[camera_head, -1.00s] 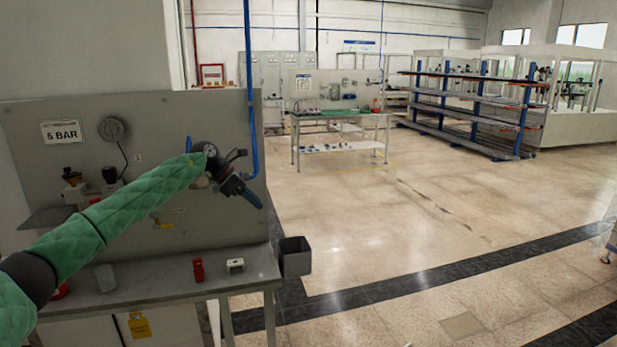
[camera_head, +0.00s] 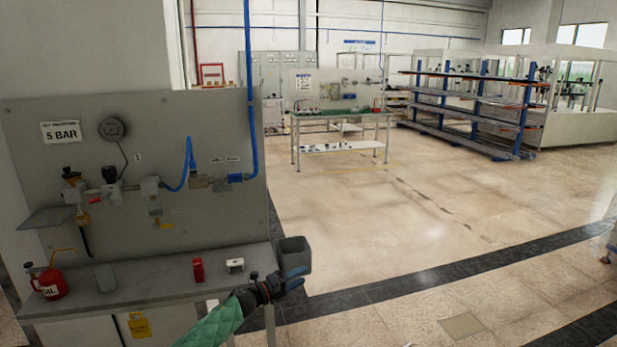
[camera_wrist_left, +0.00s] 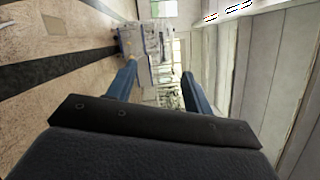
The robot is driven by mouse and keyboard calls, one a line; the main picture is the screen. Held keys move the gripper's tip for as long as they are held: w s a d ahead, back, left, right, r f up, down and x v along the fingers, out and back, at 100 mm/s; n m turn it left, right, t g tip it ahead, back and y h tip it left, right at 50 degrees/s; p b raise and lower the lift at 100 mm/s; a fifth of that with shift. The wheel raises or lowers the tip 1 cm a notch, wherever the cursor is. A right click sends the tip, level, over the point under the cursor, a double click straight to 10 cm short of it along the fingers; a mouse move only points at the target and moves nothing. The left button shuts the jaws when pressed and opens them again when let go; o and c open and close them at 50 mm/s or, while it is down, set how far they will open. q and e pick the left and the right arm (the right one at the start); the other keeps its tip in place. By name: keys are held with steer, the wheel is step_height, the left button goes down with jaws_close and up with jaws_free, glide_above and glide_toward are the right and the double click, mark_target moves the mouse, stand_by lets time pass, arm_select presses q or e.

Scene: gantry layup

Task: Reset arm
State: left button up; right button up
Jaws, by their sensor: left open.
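My left arm, in a green quilted sleeve, comes up from the bottom of the head view. My right gripper is in neither view.
The bench (camera_head: 150,292) carries a red oil can (camera_head: 50,283), a red cylinder (camera_head: 198,270) and a small white block (camera_head: 235,265). Its back panel (camera_head: 220,130) holds a gauge (camera_head: 112,129), valves and blue hoses. Open floor (camera_head: 400,220) lies to the right.

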arm_select(q)
steer(key=s+a+f+n+t+y, duration=0.1)
steer(key=s+a+f+n+y, duration=0.5)
steer(key=f, duration=0.7)
steer(key=s+a+f+n+y, duration=0.1)
steer(key=s+f+n+y, duration=0.2)
steer(key=s+f+n, duration=0.8)
steer(key=s+a+f+n+t+y, duration=0.1)
steer(key=s+a+f+n+y, duration=0.4)
steer(key=f, duration=1)
steer(key=s+a+f+n+g, duration=0.1)
steer(key=s+f+n+g, duration=0.2)
steer(key=s, duration=1.1)
steer(key=s+a+f+n+g+y, duration=0.1)
steer(key=s+f+n+g, duration=0.2)
steer(key=s+f, duration=0.7)
steer(key=s+a+f+n+g, duration=0.1)
steer(key=s+f+n+g, duration=0.2)
steer(key=s, duration=1.5)
step_height(320, 180, down, 4)
steer(key=shift+s+a+f+g+y, duration=0.15)
steer(key=shift+s+a+g+y, duration=0.15)
steer(key=shift+g, duration=0.3)
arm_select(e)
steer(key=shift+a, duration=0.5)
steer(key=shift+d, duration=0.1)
